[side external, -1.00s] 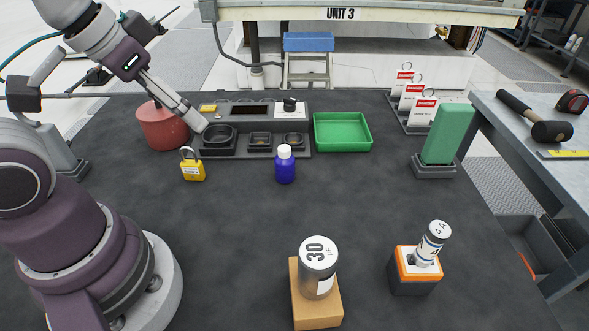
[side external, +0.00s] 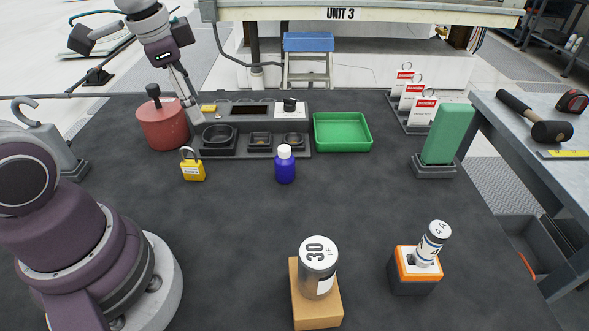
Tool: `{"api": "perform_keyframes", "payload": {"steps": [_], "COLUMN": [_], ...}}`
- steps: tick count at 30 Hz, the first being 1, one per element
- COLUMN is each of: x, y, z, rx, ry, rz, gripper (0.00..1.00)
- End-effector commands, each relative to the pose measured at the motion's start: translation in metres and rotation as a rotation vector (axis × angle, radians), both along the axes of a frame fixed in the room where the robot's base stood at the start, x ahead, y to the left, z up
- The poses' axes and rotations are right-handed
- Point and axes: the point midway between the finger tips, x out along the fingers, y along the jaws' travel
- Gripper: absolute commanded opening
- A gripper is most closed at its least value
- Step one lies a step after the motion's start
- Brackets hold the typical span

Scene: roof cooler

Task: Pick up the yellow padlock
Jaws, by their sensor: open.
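The yellow padlock (side external: 193,171) stands upright on the dark mat, left of the blue bottle, with its grey shackle on top and a pale label on its front. My gripper (side external: 192,112) is open and points down above and behind the padlock, near the red pot and the left end of the grey console. It is apart from the padlock, and nothing shows between its fingers. The fingers are small and partly overlap each other in this view.
A red pot (side external: 162,126) with a black knob stands behind left of the padlock. The grey console (side external: 258,150) with round cups lies behind it. A blue bottle (side external: 285,168) and a green tray (side external: 342,146) are to the right. The mat in front of the padlock is clear.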

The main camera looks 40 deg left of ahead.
Motion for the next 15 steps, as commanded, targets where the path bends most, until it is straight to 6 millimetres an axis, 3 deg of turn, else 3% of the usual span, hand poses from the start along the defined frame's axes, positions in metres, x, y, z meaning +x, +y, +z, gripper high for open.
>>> {"api": "perform_keyframes", "payload": {"steps": [3, 6, 9, 15], "x": [0.010, 0.012, 0.011, 0.009], "y": [0.037, 0.059, 0.070, 0.073], "z": [-0.032, -0.053, -0.066, -0.103], "rx": [0.020, 0.012, 0.002, -0.004], "ry": [0.145, 0.215, 0.248, 0.261], "rz": [-0.199, -0.340, -0.420, -0.449], "gripper": [0.51, 0.51, 0.51, 0.51]}}
